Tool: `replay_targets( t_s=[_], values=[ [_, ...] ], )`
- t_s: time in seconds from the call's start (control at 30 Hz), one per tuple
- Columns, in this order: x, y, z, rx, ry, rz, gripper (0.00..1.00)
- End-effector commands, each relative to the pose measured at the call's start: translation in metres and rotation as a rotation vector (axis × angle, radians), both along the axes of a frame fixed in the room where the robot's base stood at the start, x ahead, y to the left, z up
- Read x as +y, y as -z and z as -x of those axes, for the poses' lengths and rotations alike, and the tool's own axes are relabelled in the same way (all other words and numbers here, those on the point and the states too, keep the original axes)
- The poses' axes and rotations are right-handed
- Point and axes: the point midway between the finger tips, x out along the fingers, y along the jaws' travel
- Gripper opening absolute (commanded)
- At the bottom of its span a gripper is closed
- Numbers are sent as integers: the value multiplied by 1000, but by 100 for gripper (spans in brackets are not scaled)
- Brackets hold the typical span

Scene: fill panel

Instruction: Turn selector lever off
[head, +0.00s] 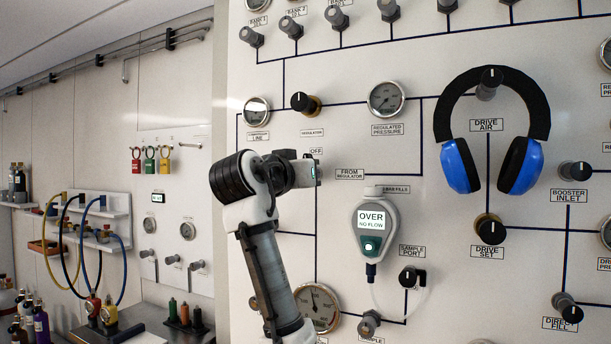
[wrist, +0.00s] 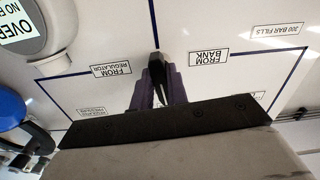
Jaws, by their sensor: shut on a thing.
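The selector lever (wrist: 157,68) is a black handle on the white panel, seen in the wrist view between the upside-down "FROM REGULATOR" label (wrist: 111,70) and "FROM BANK" label (wrist: 208,57). My gripper (wrist: 158,92) has its dark purplish fingers on both sides of the lever and is shut on it. In the head view my gripper (head: 308,172) is against the panel just below the "OFF" label (head: 316,151), left of "FROM REGULATOR" (head: 349,174). It hides the lever there. Which label the lever points to, I cannot tell.
A grey handheld meter (head: 385,220) reading "OVER" hangs right of my arm. Blue and black headphones (head: 462,165) hang farther right. A black knob (head: 299,102) and gauges (head: 386,98) sit above. A gauge (head: 318,305) is low beside my arm.

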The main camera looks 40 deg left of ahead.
Motion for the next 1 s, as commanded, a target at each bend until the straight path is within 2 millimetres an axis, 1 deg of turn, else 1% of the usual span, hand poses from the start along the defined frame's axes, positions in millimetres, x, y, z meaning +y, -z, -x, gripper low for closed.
replay_targets(
  t_s=[0.3,0.77,0.8,0.93,1.0],
  values=[
    [1,1,0,23,-1,-83,0],
    [0,1,0,24,0,-92,0],
    [0,1,0,24,0,-92,21],
    [0,1,0,24,0,-92,37],
    [0,1,0,23,0,-92,37]
  ],
)
